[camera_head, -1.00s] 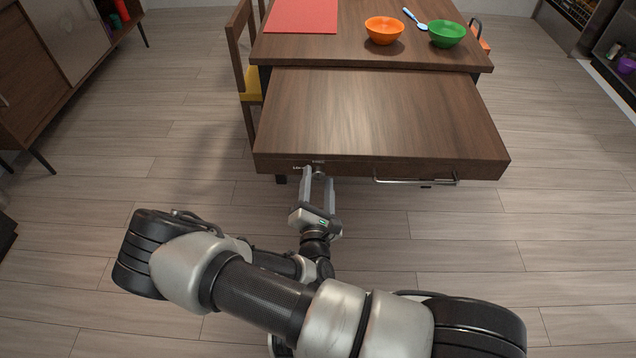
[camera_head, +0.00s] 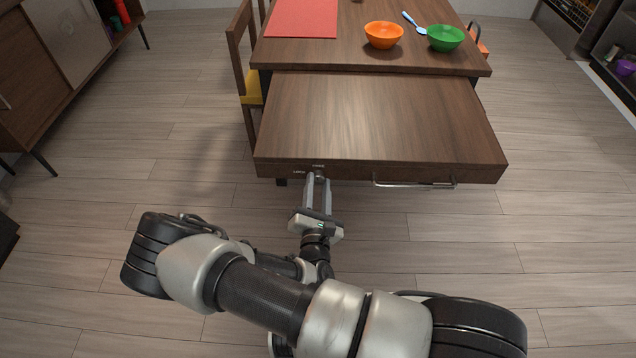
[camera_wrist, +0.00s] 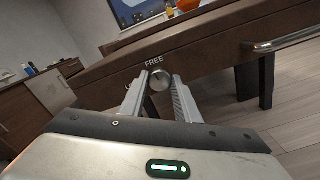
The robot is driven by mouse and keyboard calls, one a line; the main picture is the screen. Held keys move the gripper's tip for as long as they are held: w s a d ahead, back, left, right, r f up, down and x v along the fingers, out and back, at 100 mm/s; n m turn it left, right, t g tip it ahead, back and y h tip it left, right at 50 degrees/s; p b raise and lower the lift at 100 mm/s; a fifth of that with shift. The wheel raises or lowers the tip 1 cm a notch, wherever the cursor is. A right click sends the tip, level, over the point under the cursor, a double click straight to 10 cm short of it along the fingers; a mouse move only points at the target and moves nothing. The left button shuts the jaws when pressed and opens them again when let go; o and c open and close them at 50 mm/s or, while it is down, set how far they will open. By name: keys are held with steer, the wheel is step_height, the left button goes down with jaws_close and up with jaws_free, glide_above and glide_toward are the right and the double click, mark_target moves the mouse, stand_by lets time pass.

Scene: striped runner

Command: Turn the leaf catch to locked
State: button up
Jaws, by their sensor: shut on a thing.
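The leaf catch (camera_wrist: 158,78) is a small round metal knob on the front edge of the pulled-out table leaf (camera_head: 380,120). In the wrist view the word FREE stands just above it, and the LOCK label to its left is partly hidden by a finger. My gripper (camera_head: 318,178) points at the edge from the front, with its two fingers shut on the catch. In the head view the catch is mostly hidden by the fingertips. I cannot tell which label the catch points to.
A metal bar handle (camera_head: 414,184) sits on the same edge, right of the catch. On the table (camera_head: 350,50) behind are a red mat (camera_head: 302,17), an orange bowl (camera_head: 383,35), a green bowl (camera_head: 445,39) and a spoon (camera_head: 414,22). A chair (camera_head: 243,75) stands left; the floor in front is free.

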steer(key=n+p, duration=0.2)
steer(key=n, duration=0.1)
steer(key=shift+r+n, duration=0.1)
steer(key=shift+n, duration=0.2)
steer(key=n+p, duration=0.2)
steer(key=n, duration=0.2)
steer(key=shift+n, duration=0.3)
steer(key=n+p, duration=0.1)
steer(key=n, duration=0.3)
steer(key=shift+f+n+p, duration=0.2)
steer(key=shift+n+p, duration=0.15)
steer(key=shift+n, duration=1.55)
steer(key=o, duration=1)
steer(key=shift+o, duration=0.2)
steer(key=shift+s, duration=0.15)
steer(key=s+p, duration=0.1)
steer(key=s, duration=1.6)
steer(key=shift+a, duration=0.35)
